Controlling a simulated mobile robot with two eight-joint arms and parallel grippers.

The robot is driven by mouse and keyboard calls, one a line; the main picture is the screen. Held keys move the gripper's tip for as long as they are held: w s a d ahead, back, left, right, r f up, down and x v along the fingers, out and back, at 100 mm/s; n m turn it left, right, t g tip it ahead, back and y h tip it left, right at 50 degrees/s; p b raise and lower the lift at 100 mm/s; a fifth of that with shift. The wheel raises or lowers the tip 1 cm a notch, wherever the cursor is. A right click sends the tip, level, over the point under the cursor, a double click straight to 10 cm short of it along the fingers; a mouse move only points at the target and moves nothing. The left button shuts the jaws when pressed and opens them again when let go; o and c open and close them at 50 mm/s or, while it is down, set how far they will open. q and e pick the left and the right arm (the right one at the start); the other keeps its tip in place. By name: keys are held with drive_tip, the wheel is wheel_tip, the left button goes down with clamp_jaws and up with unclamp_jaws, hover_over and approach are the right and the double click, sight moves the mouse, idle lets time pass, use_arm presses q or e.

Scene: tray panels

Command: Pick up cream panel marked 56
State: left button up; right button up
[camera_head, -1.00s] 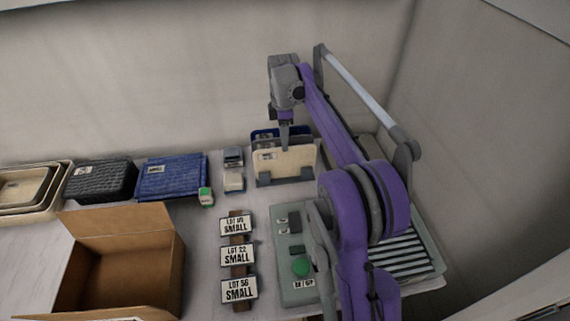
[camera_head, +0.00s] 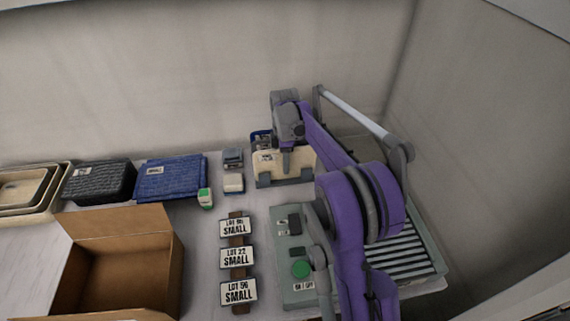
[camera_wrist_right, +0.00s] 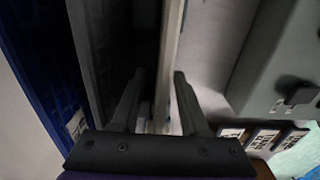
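The cream panel (camera_head: 302,164) stands upright at the front of a grey rack (camera_head: 263,181), with a small label at its upper left that is too small to read. My right gripper (camera_head: 286,168) points down at the panel's top edge. In the right wrist view, the open fingers (camera_wrist_right: 159,76) sit on either side of the thin cream panel edge (camera_wrist_right: 168,70). A gap shows between the left finger and the panel; the right finger is very close to it. A blue panel (camera_head: 257,136) and a dark grey panel stand behind, partly hidden. My left gripper is out of view.
Left of the rack are small grey and white blocks (camera_head: 233,182), a blue woven box (camera_head: 170,178) and a dark basket (camera_head: 101,183). An open cardboard box (camera_head: 122,271), lot signs (camera_head: 238,258) and a machine with a green button (camera_head: 301,269) are nearer.

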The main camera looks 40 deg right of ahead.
clamp_jaws()
